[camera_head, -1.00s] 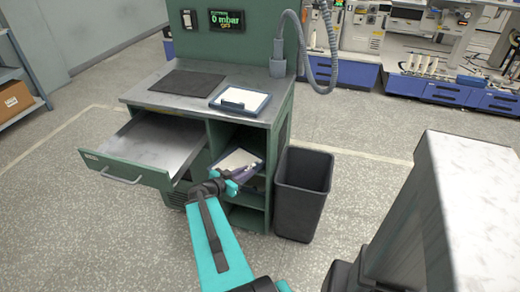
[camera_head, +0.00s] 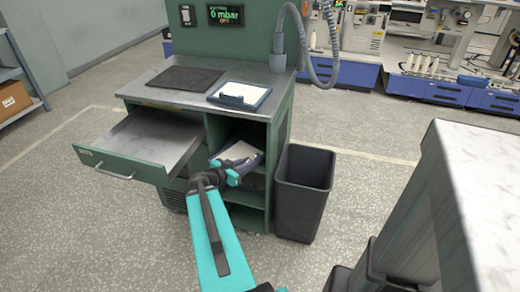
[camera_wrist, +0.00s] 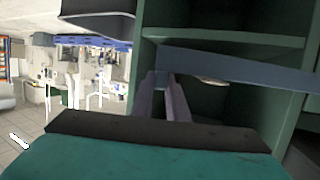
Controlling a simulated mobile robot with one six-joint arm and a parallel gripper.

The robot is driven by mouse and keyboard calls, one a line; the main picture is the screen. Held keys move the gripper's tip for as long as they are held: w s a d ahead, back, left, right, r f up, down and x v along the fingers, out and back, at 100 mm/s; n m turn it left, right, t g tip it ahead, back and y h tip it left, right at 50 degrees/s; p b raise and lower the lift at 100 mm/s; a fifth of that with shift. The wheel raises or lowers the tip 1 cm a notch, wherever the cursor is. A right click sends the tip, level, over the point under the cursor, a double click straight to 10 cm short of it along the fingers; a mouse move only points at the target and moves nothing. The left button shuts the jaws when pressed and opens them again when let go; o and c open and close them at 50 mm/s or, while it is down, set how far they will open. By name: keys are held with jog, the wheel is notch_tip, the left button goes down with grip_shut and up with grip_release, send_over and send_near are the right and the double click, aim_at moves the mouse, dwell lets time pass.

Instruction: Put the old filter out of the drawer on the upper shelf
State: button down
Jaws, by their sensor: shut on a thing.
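My gripper (camera_head: 222,172) is at the open shelf side of the green cabinet (camera_head: 285,135). It is shut on the old filter (camera_head: 241,150), a flat panel with a blue-grey frame and a whitish face. The filter is in the mouth of the upper compartment, slightly tilted. Its frame (camera_wrist: 240,68) crosses the wrist view in front of a green shelf board (camera_wrist: 225,37). I cannot tell whether it touches the upper shelf. The drawer (camera_head: 120,165) is pulled out and looks empty.
A second blue-framed filter (camera_head: 258,102) with a white face lies on the worktop beside a dark mat (camera_head: 186,79). A black bin (camera_head: 304,190) stands right of the shelves. A grey hose (camera_head: 327,75) hangs above. The floor in front is clear.

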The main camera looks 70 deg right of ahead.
aim_at(256, 147)
jog(key=shift+w+d+f+b, duration=0.15)
jog(key=shift+d+b, duration=0.8)
jog(key=shift+b, duration=4.65)
jog(key=d+b, duration=0.2)
jog(key=b, duration=0.1)
jog(key=shift+d+b, duration=0.2)
jog(key=shift+b, duration=0.2)
jog(key=shift+d+r, duration=0.25)
jog(key=d+p, duration=0.4)
jog(key=d, duration=0.4)
jog(key=shift+w+d, duration=0.15)
jog(key=shift+d, duration=0.25)
jog(key=shift+d+p, duration=0.55)
jog(key=shift+d, duration=0.2)
jog(key=shift+d, duration=0.1)
jog(key=shift+w+d+p, duration=0.1)
jog(key=shift+d+p, duration=0.25)
jog(key=shift+d, duration=0.1)
jog(key=shift+a+f, duration=0.1)
jog(key=shift+f, duration=1.75)
